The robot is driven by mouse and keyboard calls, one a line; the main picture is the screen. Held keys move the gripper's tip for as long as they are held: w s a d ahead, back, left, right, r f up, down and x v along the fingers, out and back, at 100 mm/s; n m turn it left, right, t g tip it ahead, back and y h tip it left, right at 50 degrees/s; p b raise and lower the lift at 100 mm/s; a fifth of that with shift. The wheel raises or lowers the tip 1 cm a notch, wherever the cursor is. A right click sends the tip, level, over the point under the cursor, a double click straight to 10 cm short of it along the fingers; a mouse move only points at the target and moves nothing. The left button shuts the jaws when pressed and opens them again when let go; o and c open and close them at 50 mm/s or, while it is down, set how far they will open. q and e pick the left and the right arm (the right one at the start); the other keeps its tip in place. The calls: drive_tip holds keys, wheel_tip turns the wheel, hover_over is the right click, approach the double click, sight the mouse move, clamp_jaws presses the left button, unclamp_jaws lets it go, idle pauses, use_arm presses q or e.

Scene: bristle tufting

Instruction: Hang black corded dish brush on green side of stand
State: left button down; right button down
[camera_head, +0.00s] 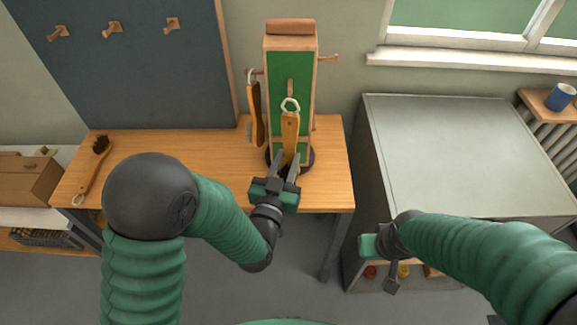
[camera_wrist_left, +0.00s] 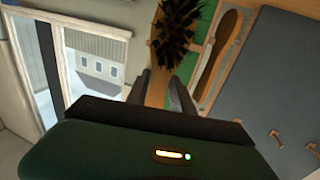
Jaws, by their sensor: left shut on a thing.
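My left gripper (camera_head: 286,164) is shut on a wooden-handled brush (camera_head: 290,128) in front of the stand's green side (camera_head: 304,62). The handle points up, with a pale cord loop (camera_head: 290,104) at its top. The loop is close to the wooden peg (camera_head: 290,86) on the green side; I cannot tell whether it is around the peg. The left wrist view shows the brush's black bristles (camera_wrist_left: 178,30); the head view mostly hides them. My right gripper (camera_head: 378,262) is by the grey cabinet's front, its jaw opening unclear.
Another wooden brush (camera_head: 255,112) hangs from the stand's left peg. A brown-bristled brush (camera_head: 95,165) lies at the left of the wooden table (camera_head: 215,150). The grey cabinet (camera_head: 460,150) stands right of the table. A pegged dark board (camera_head: 130,80) is behind.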

use_arm(q)
drive_tip(key=shift+w+a, duration=0.15)
drive_tip(key=shift+w, duration=0.5)
drive_tip(key=shift+x, duration=1.45)
drive_tip(key=shift+w+a+f, duration=0.1)
drive_tip(key=shift+w+f, duration=0.15)
drive_tip(key=shift+w, duration=0.45)
drive_tip(key=shift+w+a+f+b, duration=0.1)
drive_tip(key=shift+w+f+b, duration=0.25)
drive_tip(key=shift+w, duration=0.4)
drive_tip(key=c, duration=1)
unclamp_jaws()
drive_tip(key=shift+c, duration=0.2)
drive_tip(key=shift+s, duration=0.15)
